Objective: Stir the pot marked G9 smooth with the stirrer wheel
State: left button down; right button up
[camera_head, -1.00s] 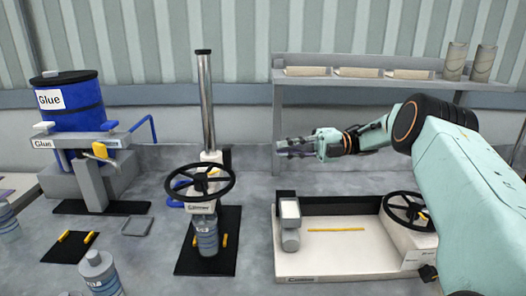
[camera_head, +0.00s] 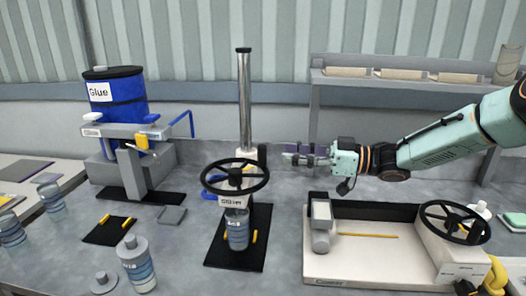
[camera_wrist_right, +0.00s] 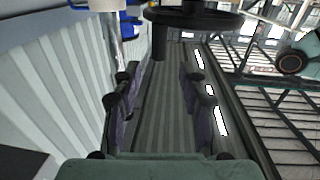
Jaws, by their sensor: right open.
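The stirrer wheel (camera_head: 235,176) is a black spoked handwheel on a stand with a tall chrome column (camera_head: 244,100). A grey-blue pot (camera_head: 238,230) stands upright under it on a black base; its marking is too small to read. My right gripper (camera_head: 290,155) is open and empty, to the right of the wheel and slightly higher in the picture, apart from it. In the right wrist view, the open fingers (camera_wrist_right: 157,98) point toward a dark wheel rim (camera_wrist_right: 195,18) at the top edge. My left gripper is out of view.
A second black handwheel (camera_head: 454,222) sits on a cream tray machine (camera_head: 350,282) at right. A blue glue drum station (camera_head: 124,100) stands at left. Other pots (camera_head: 137,265) stand at the front left. A grey shelf (camera_head: 420,84) is behind my right arm.

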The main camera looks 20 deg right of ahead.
aim_at(262, 164)
jog(key=b+x, duration=0.1)
jog(key=x, duration=0.7)
jog(key=shift+w+f, duration=0.1)
jog(key=shift+w, duration=0.05)
jog(key=shift+c, duration=0.8)
grip_shut()
